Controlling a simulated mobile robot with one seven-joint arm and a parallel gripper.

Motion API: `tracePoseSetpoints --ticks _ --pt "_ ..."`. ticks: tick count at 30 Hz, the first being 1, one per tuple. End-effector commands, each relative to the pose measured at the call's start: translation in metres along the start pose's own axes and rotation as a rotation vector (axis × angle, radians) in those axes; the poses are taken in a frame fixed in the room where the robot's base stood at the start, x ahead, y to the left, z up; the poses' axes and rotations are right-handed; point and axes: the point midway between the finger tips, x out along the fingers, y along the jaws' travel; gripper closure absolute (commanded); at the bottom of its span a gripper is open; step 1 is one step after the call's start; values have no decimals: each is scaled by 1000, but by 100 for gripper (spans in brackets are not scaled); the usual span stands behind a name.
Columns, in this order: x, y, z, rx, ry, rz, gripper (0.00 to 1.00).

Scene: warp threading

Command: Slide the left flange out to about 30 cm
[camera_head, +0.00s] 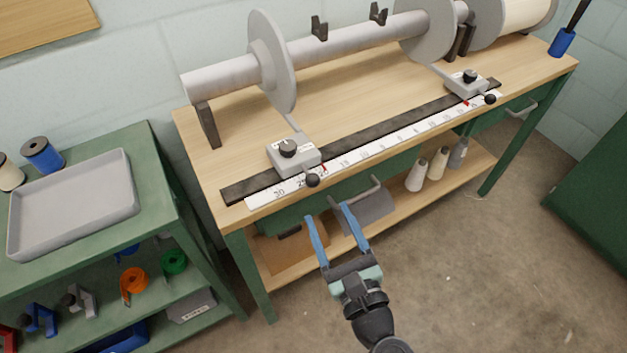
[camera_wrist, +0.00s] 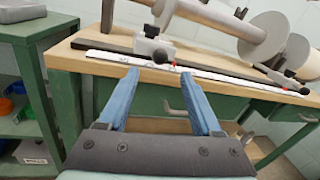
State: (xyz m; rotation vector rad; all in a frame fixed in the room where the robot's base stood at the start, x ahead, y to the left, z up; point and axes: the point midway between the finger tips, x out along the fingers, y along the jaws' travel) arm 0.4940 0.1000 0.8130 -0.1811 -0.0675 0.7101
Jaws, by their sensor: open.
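The left flange (camera_head: 273,62) is a grey disc on the horizontal beam (camera_head: 345,42) at the back of the bench. An arm joins it to a grey slider block (camera_head: 292,157) with a black top knob and a black ball knob (camera_head: 313,180) in front. In the wrist view the ball knob (camera_wrist: 160,56) is ahead, beyond the fingertips. My gripper (camera_head: 328,212) is open and empty, in front of and below the bench's front edge, apart from the knob.
The right flange (camera_head: 428,28) and its slider block (camera_head: 467,83) stand at the right. A drawer handle (camera_head: 365,196) is under the bench top. A green cart with a grey tray (camera_head: 75,203) stands at left.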

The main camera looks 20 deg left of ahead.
Motion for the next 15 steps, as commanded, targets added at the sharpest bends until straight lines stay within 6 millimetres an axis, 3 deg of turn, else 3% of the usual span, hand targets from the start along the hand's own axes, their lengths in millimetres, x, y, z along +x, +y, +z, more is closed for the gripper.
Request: tracePoseSetpoints --ticks 9,15 --pt "68 0 1 -2 -3 1 34" --pt "90 0 0 -3 -1 -1 34"
